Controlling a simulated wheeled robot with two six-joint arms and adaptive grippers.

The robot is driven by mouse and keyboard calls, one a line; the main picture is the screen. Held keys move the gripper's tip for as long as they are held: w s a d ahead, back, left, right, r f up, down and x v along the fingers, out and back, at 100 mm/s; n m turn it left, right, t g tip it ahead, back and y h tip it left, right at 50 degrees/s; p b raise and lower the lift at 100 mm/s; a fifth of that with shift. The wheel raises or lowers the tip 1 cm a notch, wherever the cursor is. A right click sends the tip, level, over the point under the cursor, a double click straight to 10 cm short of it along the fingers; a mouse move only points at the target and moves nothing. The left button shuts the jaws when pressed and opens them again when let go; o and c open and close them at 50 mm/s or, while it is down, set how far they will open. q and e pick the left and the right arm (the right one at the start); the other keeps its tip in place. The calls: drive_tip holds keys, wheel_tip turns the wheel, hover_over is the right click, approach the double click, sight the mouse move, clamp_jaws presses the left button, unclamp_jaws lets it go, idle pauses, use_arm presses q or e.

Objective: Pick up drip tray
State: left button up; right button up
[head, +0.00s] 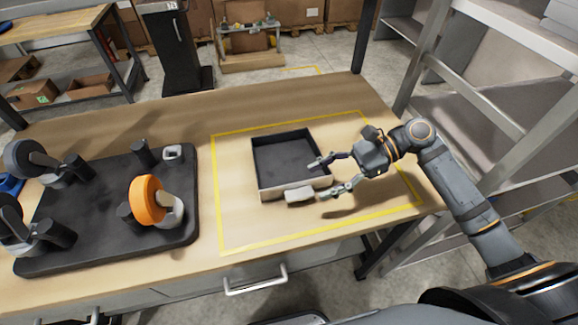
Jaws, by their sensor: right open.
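The drip tray (293,134) is a shallow, open, dark box with a light front wall. It sits on the wooden table inside a yellow taped rectangle. A pale block-like part (299,194) shows at its front side, near the right corner. My right gripper (316,181) comes in from the right and is open. Its fingers point left at the tray's front right corner, one finger near the right rim and the other close to the pale part. I cannot tell whether they touch. My left gripper does not show.
A black mat (100,225) at the left of the table holds an orange roll (147,200) and several dark dispenser parts. A metal shelf rack (450,75) stands right of the table.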

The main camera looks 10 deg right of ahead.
sight(289, 194)
drive_tip(key=shift+w+a+f, duration=0.2)
drive_tip(key=shift+a+f, duration=0.05)
drive_tip(key=shift+a, duration=0.3)
drive_tip(key=shift+w+a+f, duration=0.1)
drive_tip(key=shift+a+f, duration=0.15)
drive_tip(key=shift+a, duration=0.1)
drive_tip(key=x, duration=0.4)
drive_tip(key=shift+d+f, duration=0.15)
drive_tip(key=shift+f, duration=0.05)
drive_tip(key=shift+a+f, duration=0.15)
drive_tip(key=shift+a, duration=0.25)
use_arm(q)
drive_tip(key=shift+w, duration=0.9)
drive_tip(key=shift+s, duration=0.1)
use_arm(e)
drive_tip(key=shift+d, duration=0.1)
clamp_jaws()
